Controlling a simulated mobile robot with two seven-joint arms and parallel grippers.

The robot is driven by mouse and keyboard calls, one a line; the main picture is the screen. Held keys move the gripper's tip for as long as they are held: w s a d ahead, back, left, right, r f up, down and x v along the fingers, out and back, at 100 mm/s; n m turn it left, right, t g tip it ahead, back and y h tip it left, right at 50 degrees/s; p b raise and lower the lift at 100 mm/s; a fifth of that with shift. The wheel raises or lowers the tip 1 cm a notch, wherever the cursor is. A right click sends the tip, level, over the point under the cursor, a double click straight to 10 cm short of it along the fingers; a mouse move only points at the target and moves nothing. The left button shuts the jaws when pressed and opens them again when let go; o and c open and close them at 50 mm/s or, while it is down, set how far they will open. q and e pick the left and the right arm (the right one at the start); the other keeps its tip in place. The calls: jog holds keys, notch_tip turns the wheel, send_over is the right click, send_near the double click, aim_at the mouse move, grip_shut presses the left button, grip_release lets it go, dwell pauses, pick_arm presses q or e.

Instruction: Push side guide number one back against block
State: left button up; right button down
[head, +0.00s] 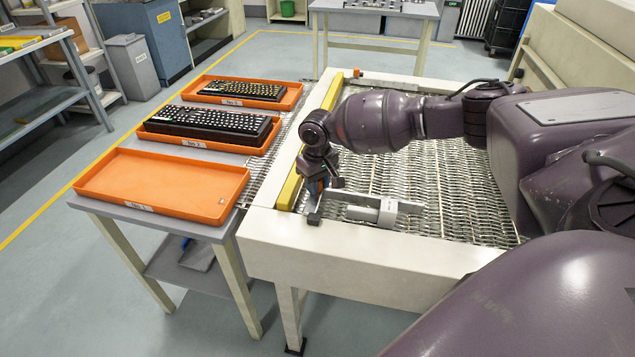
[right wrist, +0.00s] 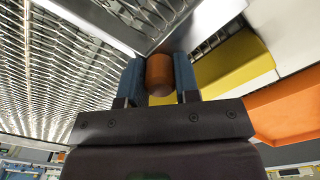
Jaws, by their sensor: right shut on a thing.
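My right gripper (head: 316,195) reaches down at the near left corner of the mesh conveyor bed. In the right wrist view its two blue fingers are shut on an orange cylindrical knob (right wrist: 159,72). A pale metal bar with a labelled grey bracket (head: 386,212), seemingly side guide number one, lies across the near end of the bed, just right of the gripper. A metal plate edge (right wrist: 112,22) shows beside the knob in the right wrist view. I cannot make out which part is the block. My left gripper is not in view.
A yellow rail (head: 291,190) runs along the bed's left side, close to the gripper. The white conveyor frame (head: 340,248) borders the bed. Left of it a table holds an empty orange tray (head: 160,182) and two trays with keyboards (head: 208,128). The mesh bed (head: 450,175) is otherwise largely clear.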

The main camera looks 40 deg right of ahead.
jog(key=shift+s+a+r, duration=0.1)
jog(key=shift+a, duration=0.05)
jog(key=shift+s+a+r+p, duration=0.25)
jog(key=shift+s+a+p, duration=0.45)
jog(key=shift+p, duration=0.35)
jog(key=shift+s+a+f+p, duration=0.1)
jog(key=shift+s+a+p, duration=0.4)
jog(key=shift+a+p, duration=0.2)
jog(key=shift+s+a+f, duration=0.1)
jog(key=shift+s+a, duration=0.05)
jog(key=shift+a, duration=0.1)
jog(key=shift+s+a+f, duration=0.1)
jog(key=shift+f, duration=0.15)
jog(key=c, duration=1.2)
grip_release()
jog(key=o, duration=0.4)
jog(key=shift+s+r, duration=0.1)
jog(key=shift+c, duration=0.2)
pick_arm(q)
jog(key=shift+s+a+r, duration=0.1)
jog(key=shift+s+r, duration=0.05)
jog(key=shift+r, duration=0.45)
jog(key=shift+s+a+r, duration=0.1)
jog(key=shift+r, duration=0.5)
